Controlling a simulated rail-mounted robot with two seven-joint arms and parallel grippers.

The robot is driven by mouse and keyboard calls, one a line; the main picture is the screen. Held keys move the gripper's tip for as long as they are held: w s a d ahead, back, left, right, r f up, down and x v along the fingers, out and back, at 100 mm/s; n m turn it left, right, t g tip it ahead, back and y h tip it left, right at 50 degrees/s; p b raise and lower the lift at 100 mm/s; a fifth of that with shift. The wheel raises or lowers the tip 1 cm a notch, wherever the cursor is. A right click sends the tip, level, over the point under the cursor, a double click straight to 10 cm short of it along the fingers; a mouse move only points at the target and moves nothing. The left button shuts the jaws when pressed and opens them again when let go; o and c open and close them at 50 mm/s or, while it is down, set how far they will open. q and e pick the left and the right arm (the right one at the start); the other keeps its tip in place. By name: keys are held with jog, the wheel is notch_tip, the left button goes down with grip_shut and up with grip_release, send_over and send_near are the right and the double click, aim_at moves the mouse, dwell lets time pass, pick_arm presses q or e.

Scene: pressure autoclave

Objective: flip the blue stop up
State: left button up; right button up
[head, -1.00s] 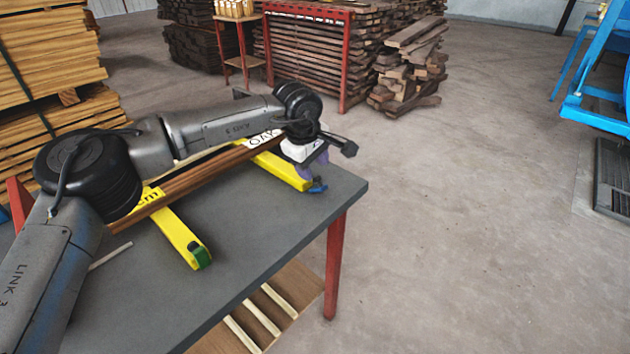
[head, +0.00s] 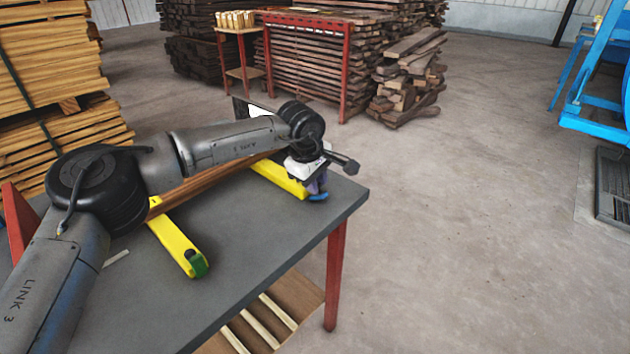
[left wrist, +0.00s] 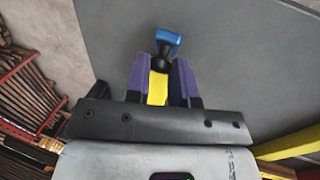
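The blue stop (head: 318,197) is at the near right end of a yellow bar (head: 280,178) on the grey table. In the left wrist view the blue stop (left wrist: 168,42) shows just past the fingertips, with a dark pivot below it. My left gripper (head: 318,184) is close above that bar end. In the left wrist view its purple fingers (left wrist: 161,68) are apart, with the yellow bar (left wrist: 158,88) showing between them. I cannot tell whether a finger touches the stop. My right gripper is out of view.
A second yellow bar (head: 176,243) ends in a green stop (head: 197,265). A brown board (head: 200,186) lies across the bars, partly hidden by my left arm. The grey table (head: 250,250) is clear in front. Timber stacks stand behind, and open floor lies right.

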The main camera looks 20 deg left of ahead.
pick_arm(q)
grip_shut()
jog(key=h+p, duration=0.1)
jog(key=p, duration=0.2)
jog(key=a+h+p, duration=0.1)
jog(key=p, duration=0.2)
jog(key=a+g+h+p, duration=0.1)
jog(key=p, duration=0.2)
jog(key=shift+w+r+n+h, duration=0.3)
jog(key=shift+w+a+f+h+p, duration=0.1)
jog(key=shift+a+h+p, duration=0.15)
jog(key=shift+h+p, duration=0.15)
jog(key=shift+a+f+g+h, duration=0.2)
jog(key=shift+a+g+h, duration=0.1)
jog(key=shift+h, duration=0.1)
jog(key=o, duration=0.5)
grip_release()
